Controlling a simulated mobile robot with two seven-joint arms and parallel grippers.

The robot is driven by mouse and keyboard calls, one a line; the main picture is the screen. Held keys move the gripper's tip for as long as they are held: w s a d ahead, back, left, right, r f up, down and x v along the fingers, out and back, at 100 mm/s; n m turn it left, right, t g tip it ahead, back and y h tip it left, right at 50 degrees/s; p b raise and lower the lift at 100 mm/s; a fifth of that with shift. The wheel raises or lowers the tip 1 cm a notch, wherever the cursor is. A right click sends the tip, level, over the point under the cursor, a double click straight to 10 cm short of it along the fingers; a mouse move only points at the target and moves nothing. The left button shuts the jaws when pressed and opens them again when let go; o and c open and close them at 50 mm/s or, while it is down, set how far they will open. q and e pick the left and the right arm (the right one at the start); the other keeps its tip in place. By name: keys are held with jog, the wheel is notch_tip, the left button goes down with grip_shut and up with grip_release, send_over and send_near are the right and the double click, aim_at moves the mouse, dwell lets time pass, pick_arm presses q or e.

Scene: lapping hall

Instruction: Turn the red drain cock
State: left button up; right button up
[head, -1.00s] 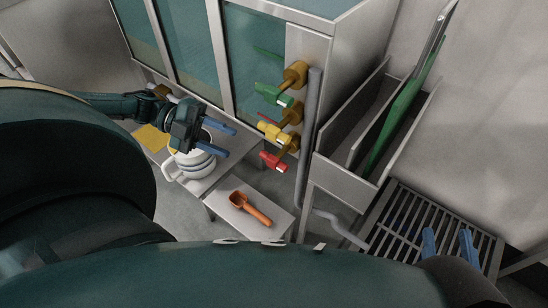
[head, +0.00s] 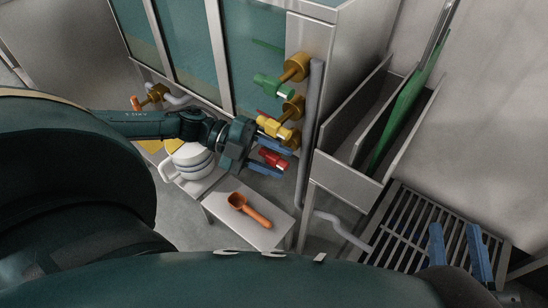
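The red drain cock (head: 274,160) is the lowest of three coloured cocks on the front of the tank cabinet. My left gripper (head: 272,158) reaches it from the left. Its blue fingers are apart, one above and one below the red cock, so the cock lies between them. I cannot tell whether either finger touches it. The yellow cock (head: 272,127) sits just above the upper finger, and the green cock (head: 270,87) is higher. My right gripper (head: 458,252) is open and empty over the slatted grate at lower right.
A white jug with blue bands (head: 192,165) stands below my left arm. An orange scoop (head: 248,209) lies on a pale low step. A grey pipe (head: 309,135) runs down right of the cocks. A steel bin (head: 345,180) and a grate (head: 405,220) are further right.

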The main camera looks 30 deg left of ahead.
pick_arm(q)
grip_shut()
pick_arm(e)
jog(key=shift+r, duration=0.1)
